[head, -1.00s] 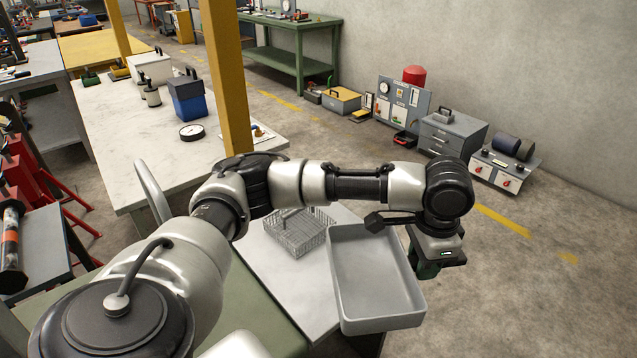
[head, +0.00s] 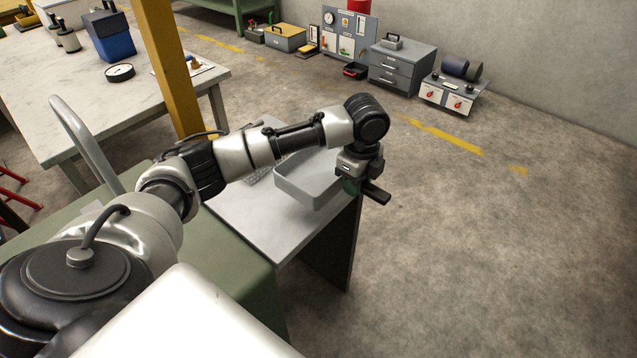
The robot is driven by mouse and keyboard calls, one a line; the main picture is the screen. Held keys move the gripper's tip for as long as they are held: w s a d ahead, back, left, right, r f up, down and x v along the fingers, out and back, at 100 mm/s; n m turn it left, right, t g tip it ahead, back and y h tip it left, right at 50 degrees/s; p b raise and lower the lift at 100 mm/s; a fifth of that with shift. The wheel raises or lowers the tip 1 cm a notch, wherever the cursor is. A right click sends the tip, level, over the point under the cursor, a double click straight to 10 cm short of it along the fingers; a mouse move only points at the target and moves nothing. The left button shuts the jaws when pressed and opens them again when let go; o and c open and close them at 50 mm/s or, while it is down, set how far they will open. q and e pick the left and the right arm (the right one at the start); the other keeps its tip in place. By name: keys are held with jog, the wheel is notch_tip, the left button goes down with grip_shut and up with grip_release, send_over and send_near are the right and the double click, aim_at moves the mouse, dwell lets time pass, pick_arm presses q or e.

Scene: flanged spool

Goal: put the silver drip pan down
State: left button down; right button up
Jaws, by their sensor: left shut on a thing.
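The silver drip pan (head: 300,193), a shallow grey rectangular tray, is level over the right part of the light grey bench top (head: 262,226). My left arm crosses in front of its far side and hides part of it. My left gripper (head: 362,187) is at the pan's right wall, shut on it, by the bench's right edge. The fingertips are mostly hidden. I cannot tell whether the pan's underside touches the bench. My right gripper is not in view.
A wire basket (head: 254,180) sits left of the pan, mostly hidden behind my arm. A yellow post (head: 168,70) stands behind. A white-topped table (head: 60,100) with a blue box (head: 110,42) and a gauge (head: 120,72) is at upper left. Open floor lies right.

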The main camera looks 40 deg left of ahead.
aim_at(330, 171)
pick_arm(q)
jog(key=a+f, duration=0.1)
jog(key=a, duration=0.1)
jog(key=s+a+f, duration=0.1)
jog(key=a, duration=0.1)
jog(key=a+f, duration=0.1)
jog(key=a, duration=0.1)
jog(key=shift+s+f, duration=0.2)
jog(key=shift+f, duration=2.2)
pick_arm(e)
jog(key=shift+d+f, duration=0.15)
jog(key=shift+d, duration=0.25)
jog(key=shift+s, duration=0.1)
pick_arm(q)
jog(key=c, duration=0.8)
grip_release()
jog(key=shift+f, duration=0.1)
jog(key=shift+c, duration=0.2)
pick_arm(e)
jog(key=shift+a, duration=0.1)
pick_arm(q)
jog(key=shift+r, duration=0.35)
notch_tip(330, 171, up, 12)
jog(key=shift+f, duration=0.2)
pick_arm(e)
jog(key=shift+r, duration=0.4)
